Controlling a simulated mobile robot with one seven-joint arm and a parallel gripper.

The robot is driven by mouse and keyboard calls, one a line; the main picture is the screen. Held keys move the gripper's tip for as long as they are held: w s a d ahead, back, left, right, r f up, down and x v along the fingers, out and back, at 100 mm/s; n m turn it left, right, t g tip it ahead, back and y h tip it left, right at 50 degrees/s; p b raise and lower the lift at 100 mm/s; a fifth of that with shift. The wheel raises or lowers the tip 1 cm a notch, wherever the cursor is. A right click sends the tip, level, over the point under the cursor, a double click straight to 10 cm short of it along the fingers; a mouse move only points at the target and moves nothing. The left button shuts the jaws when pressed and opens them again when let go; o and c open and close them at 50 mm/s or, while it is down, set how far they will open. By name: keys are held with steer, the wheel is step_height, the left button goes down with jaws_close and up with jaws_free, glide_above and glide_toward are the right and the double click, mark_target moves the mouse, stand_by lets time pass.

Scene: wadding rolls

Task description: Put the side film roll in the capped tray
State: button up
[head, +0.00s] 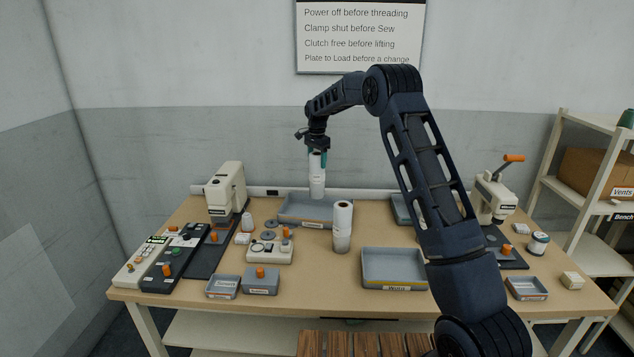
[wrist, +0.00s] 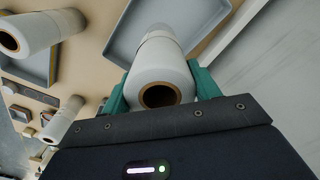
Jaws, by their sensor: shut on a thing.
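My gripper (head: 317,154) is shut on a white film roll (head: 317,178), held upright above the back tray. In the wrist view, the teal fingers (wrist: 160,92) clasp both sides of the held roll (wrist: 158,60), whose brown-lined core faces the camera. The back grey tray (head: 290,217) lies under the roll in the head view, with a clear gap to its far rim. Its front label is too small to read, so I cannot tell whether it is the capped tray. A grey tray (wrist: 123,45) shows beyond the roll in the wrist view.
A grey tray (head: 394,285) with a front label is at front right. Another grey tray (head: 402,208) is partly hidden by my arm.

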mark_target(317, 179)
steer(key=shift+f, duration=4.7)
steer(key=o, duration=1.8)
steer(key=shift+f, duration=0.15)
